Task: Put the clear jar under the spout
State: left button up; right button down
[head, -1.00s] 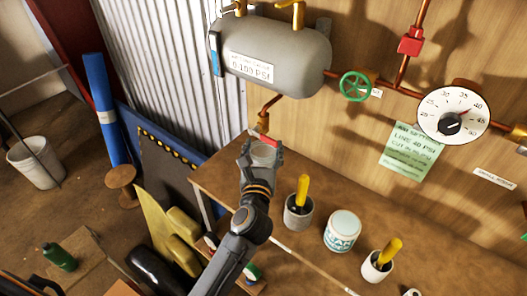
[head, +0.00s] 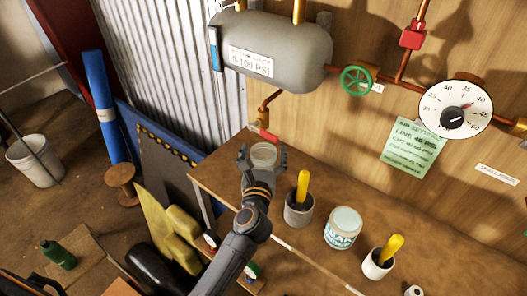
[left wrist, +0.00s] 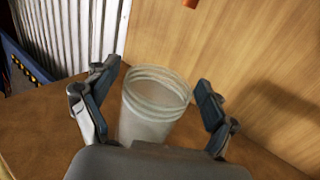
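The clear jar (head: 263,156) stands open end up at the back left of the workbench, in front of and a little below the spout (head: 265,134), a copper pipe with a red part under the grey tank. My left gripper (head: 262,161) is around the jar. In the left wrist view the jar (left wrist: 152,107) is between the two spread fingers, with a narrow gap visible on each side; its base is hidden behind the gripper body. A small orange-red end (left wrist: 190,3) shows at the top edge there. My right gripper is not in view.
The grey tank (head: 275,48) hangs above. Right of the jar stand a grey pot with a yellow handle (head: 299,209), a white-and-teal tin (head: 342,229) and a pot with a yellow handle (head: 379,262). A green valve wheel (head: 358,81) and gauge (head: 455,108) are on the wall.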

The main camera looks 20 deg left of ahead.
pick_arm(q)
jog(key=shift+r, duration=0.1)
jog(key=shift+s, duration=0.15)
jog(key=b+v, duration=0.2)
jog(key=v, duration=0.9)
jog(key=shift+s, duration=0.4)
dwell(0.8)
